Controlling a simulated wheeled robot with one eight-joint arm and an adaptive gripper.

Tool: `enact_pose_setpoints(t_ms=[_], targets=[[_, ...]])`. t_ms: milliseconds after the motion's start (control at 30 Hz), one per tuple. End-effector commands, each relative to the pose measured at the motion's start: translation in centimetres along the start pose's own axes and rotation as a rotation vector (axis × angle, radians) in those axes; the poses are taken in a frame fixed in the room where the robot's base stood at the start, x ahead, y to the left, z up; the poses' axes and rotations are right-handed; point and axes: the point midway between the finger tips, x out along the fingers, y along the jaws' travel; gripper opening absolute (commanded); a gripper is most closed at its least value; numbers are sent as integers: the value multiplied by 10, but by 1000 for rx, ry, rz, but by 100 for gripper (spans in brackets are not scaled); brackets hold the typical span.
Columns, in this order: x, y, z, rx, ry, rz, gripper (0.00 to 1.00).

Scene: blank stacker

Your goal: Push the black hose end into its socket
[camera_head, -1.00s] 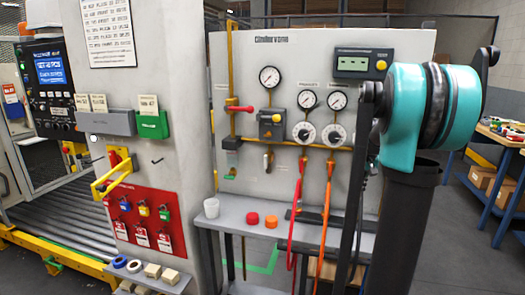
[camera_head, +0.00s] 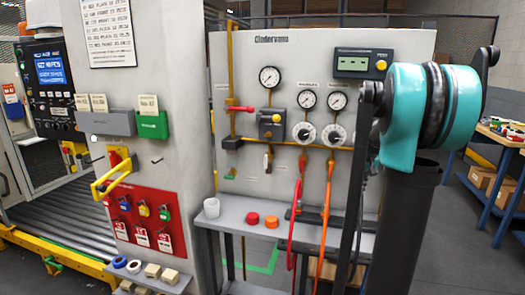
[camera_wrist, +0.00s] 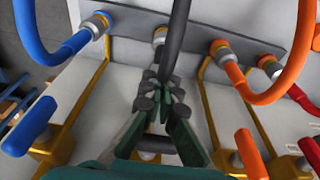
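The black hose (camera_wrist: 177,38) runs down from the top edge of the wrist view to the fingertips of my gripper (camera_wrist: 160,92). The dark fingers are closed together around it at the middle of the picture. A brass and grey socket (camera_wrist: 159,37) sits on the grey bar just behind the hose, partly covered by it. The hose end is hidden between the fingers, and I cannot tell whether it touches the socket. In the head view my gripper and the black hose cannot be made out.
In the wrist view a blue hose (camera_wrist: 30,30) joins a fitting on the left. Blue (camera_wrist: 28,126) and orange (camera_wrist: 249,155) handles flank the gripper. In the head view a shelf (camera_head: 240,213) fronts the gauge panel (camera_head: 240,70).

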Motion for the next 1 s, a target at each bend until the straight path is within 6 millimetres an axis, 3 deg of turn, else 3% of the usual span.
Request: enact_pose_setpoints(t_ms=[767,1000], targets=[[5,0,1,0,0,0,0],[-6,0,-1,0,0,0,0]])
